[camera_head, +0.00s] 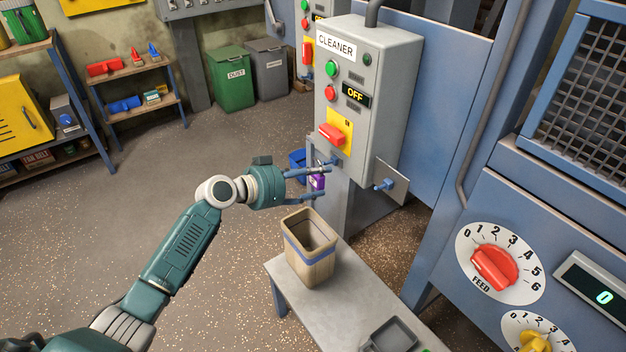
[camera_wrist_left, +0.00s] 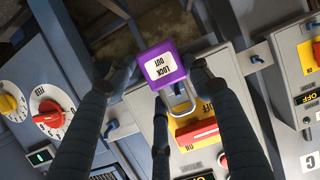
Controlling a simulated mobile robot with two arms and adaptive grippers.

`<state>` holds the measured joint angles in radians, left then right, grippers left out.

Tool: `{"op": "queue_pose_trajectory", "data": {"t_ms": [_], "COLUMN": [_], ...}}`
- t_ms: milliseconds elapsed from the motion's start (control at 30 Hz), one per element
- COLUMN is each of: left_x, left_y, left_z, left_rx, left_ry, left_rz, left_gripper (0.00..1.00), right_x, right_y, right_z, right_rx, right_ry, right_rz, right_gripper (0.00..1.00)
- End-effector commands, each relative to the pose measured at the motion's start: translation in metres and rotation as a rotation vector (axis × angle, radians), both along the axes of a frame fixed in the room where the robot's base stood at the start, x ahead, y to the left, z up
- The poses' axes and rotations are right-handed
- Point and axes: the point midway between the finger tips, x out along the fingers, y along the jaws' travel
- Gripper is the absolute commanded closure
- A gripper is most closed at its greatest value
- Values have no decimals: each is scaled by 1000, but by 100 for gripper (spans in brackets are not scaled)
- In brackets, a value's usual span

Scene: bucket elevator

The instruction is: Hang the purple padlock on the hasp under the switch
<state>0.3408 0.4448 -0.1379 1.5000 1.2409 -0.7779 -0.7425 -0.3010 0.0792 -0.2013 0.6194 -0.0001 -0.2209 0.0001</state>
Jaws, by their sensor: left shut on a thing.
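The purple padlock (camera_head: 317,181), labelled "LOCK OUT", is held between the fingers of my left gripper (camera_head: 322,182). In the left wrist view the padlock (camera_wrist_left: 160,67) sits between the fingertips (camera_wrist_left: 162,72), its metal shackle pointing toward the yellow switch plate. The red switch (camera_head: 331,135) is on its yellow plate on the grey CLEANER box (camera_head: 380,60); it also shows in the wrist view (camera_wrist_left: 197,134). The hasp area just under the switch is partly hidden by the gripper and padlock. I cannot tell whether the shackle passes through the hasp. My right gripper is not in view.
A small bench (camera_head: 350,305) bearing a tan bin (camera_head: 310,262) stands just below the gripper. A side plate with a blue knob (camera_head: 384,185) sticks out right of the box. The feed dial panel (camera_head: 500,262) is at right. Open floor (camera_head: 110,210) lies left.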

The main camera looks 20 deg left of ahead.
Motion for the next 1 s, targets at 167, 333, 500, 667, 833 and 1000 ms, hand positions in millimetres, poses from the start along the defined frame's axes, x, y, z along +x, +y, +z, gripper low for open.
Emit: {"op": "queue_pose_trajectory", "data": {"t_ms": [167,333,500,667,833,1000], "left_x": [0,0,1,1,1,3], "left_y": [0,0,0,0,0,-2], "left_z": [1,1,-1,0,0,0], "left_rx": [0,0,1,1,0,0], "left_ry": [-2,-2,-2,-2,-2,-2], "left_rz": [1,1,0,0,1,1], "left_gripper": [78,78,78,78,78,78], "right_x": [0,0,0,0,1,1], "right_y": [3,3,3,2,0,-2], "right_z": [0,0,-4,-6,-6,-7], "right_rx": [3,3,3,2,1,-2], "right_ry": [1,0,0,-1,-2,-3], "right_rz": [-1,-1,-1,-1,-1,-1], "right_gripper": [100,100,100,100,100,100]}}
